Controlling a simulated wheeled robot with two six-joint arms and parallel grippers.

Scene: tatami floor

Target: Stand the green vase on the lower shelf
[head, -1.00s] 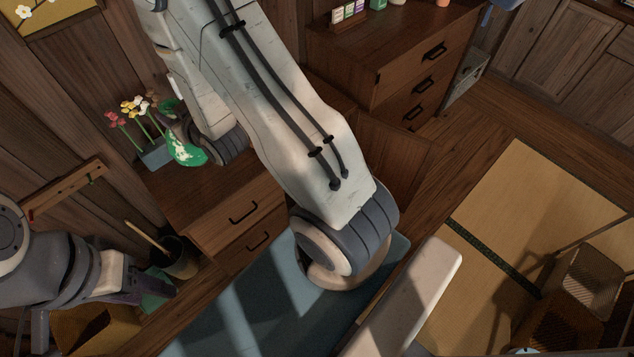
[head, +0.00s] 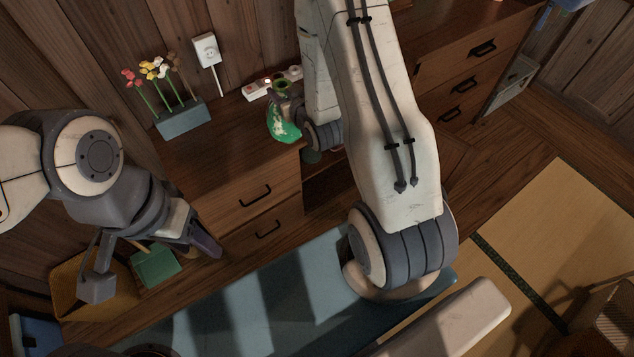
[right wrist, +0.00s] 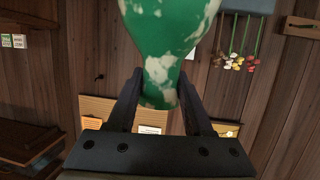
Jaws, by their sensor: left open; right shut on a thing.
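The green vase (head: 283,129) with pale blotches is in my right gripper (head: 287,102), at the front edge of the low wooden chest top (head: 215,150) in the head view. The right wrist view shows the vase (right wrist: 172,30) large, its narrow part between the two fingers of the right gripper (right wrist: 160,98). I cannot tell whether the vase touches the chest. My left gripper (head: 207,243) is open and empty, in front of the chest at the left. A dark opening (head: 325,185) shows right of the drawers, partly behind my right arm; I cannot tell whether it is the lower shelf.
A blue-grey planter (head: 182,118) with flowers stands on the chest's left part. A taller drawer chest (head: 470,65) stands at the right.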

